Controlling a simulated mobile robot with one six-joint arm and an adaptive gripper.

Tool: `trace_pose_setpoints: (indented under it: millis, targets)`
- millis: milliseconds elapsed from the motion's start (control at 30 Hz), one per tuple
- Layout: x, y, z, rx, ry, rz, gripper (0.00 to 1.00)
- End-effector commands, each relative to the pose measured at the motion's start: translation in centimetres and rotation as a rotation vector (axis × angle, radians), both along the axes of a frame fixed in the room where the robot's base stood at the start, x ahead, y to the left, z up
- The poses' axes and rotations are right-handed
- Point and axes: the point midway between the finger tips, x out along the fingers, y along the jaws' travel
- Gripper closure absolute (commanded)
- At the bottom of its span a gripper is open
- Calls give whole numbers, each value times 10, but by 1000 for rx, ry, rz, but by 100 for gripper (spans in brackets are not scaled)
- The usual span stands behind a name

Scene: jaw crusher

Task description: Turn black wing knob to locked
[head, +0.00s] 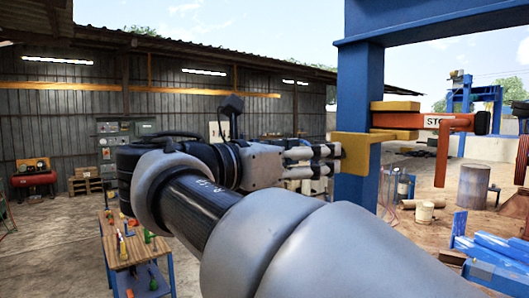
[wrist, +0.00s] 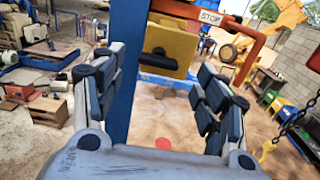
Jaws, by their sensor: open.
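The black wing knob (wrist: 158,62) is on the front of a yellow box (wrist: 172,43) fixed to a blue post (wrist: 124,70). Its wing looks roughly level, tilted slightly. My gripper (wrist: 160,85) is open and empty, its two fingers either side of the knob in the wrist view and seemingly short of it. In the head view my gripper (head: 328,161) points right at the yellow box (head: 352,152), with its fingertips close to the box. The knob cannot be made out in the head view. No locked mark is readable.
An orange bar with a STOP sign (head: 438,121) and a hanging orange handle (head: 442,155) extends right of the post. A chain (wrist: 298,112) hangs at the right of the wrist view. A wooden table (head: 133,247) with tools stands at lower left.

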Motion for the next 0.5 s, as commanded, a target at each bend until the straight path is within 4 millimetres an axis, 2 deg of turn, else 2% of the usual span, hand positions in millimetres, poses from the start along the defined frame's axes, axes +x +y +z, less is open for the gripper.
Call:
trace_pose_setpoints:
  millis: [33, 200, 500]
  targets:
    - [6, -10, 0, 0, 0, -5, 33]
    - [21, -29, 0, 1, 1, -3, 33]
    - [29, -40, 0, 1, 0, 0, 33]
